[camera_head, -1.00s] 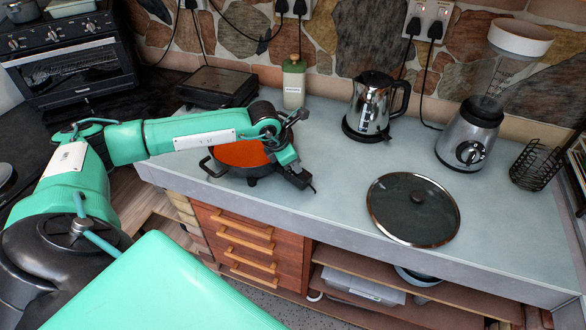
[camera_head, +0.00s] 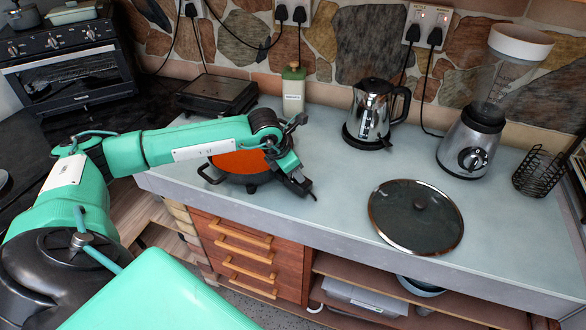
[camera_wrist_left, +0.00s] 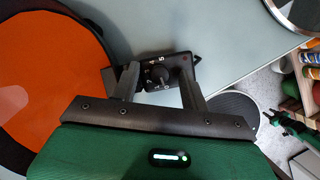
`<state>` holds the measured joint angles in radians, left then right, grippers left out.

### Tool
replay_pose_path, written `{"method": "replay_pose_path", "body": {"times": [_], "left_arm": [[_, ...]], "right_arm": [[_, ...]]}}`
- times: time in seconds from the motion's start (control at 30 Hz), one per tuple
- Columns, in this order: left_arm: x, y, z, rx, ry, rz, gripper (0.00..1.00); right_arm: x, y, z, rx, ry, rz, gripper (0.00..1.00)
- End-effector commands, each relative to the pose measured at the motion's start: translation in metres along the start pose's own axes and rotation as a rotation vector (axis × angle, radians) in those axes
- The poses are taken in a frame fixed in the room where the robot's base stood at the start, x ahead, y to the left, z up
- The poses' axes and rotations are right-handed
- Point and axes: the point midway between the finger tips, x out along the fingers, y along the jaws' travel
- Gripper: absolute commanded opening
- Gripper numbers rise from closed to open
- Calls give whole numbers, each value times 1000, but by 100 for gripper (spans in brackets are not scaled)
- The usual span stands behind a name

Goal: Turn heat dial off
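The electric skillet (camera_head: 238,162) with an orange inside stands on the counter's left part; it also shows at left in the left wrist view (camera_wrist_left: 45,85). Its black control box with the numbered heat dial (camera_wrist_left: 157,75) sits at the skillet's side, near the counter's front edge. My left gripper (camera_head: 299,184) is over this box. In the left wrist view my left gripper (camera_wrist_left: 158,82) has its fingers apart, one on each side of the dial. I cannot tell whether they touch the knob. The exact dial setting is too small to read. My right gripper is out of view.
A glass lid (camera_head: 416,217) lies right of the gripper on the counter (camera_head: 335,190). A kettle (camera_head: 372,110), a bottle (camera_head: 292,92), a blender (camera_head: 470,140) and a wire basket (camera_head: 540,171) stand further back. Drawers (camera_head: 240,250) are below the edge.

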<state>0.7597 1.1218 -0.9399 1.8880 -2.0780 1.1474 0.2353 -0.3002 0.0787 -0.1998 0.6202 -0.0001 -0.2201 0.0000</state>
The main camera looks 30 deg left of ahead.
Motion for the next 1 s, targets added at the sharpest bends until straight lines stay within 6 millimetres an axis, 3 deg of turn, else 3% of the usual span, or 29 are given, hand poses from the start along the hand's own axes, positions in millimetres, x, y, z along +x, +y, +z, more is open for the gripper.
{"method": "replay_pose_path", "body": {"times": [0.23, 0.37, 0.8, 1.0], "left_arm": [[-2, 0, 0, 0, -1, 1, 45], [-15, 1, 0, 1, -2, 1, 45], [-110, 0, -1, 1, -3, 3, 45], [-133, 0, -1, 0, 0, 1, 45]], "right_arm": [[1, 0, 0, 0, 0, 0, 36], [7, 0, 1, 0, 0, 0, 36], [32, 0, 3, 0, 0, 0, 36], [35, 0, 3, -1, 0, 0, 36]]}}
